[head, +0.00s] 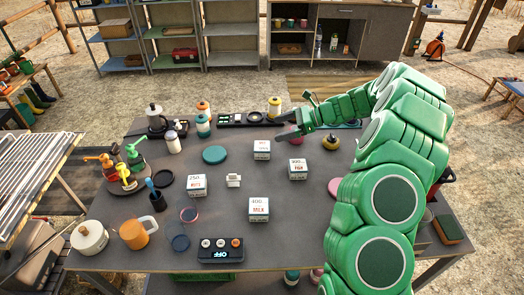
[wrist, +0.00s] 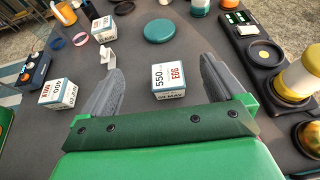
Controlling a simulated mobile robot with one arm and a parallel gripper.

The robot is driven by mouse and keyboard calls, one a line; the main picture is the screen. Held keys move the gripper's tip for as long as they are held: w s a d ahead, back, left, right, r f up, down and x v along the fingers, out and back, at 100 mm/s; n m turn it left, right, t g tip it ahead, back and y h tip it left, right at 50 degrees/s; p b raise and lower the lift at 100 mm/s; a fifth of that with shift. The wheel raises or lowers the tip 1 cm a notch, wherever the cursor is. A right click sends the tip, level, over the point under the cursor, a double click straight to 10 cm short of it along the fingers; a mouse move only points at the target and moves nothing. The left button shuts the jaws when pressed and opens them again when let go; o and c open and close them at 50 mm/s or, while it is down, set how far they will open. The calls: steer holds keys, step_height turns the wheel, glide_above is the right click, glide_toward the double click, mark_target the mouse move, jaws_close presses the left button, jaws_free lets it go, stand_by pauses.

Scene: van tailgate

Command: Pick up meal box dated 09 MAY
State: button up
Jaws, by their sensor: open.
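Several white meal boxes with printed labels stand on the dark table. One box, labelled 550 EGG (wrist: 168,80), is ahead of and between the fingers in the wrist view; its date line ends in MAY, but I cannot read the day surely. It appears to be the far box (head: 262,151) in the head view. The other boxes are at the left (head: 196,186), right (head: 298,170) and front (head: 258,210); their dates are too small to read. My gripper (head: 287,126) is open and empty, apart from the boxes; its fingers (wrist: 159,75) frame the egg box.
A teal disc (head: 215,155) lies beyond the egg box. A small white holder (head: 233,181) stands mid-table. A black tray (head: 240,119) with jars runs along the back edge. A display unit (head: 220,250) sits at the front.

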steer(key=f, duration=0.1)
glide_toward(263, 150)
steer(key=w+a+f, duration=0.2)
steer(key=f, duration=0.1)
steer(key=shift+w, duration=0.25)
steer(key=shift+x, duration=3.85)
steer(key=c, duration=1.1)
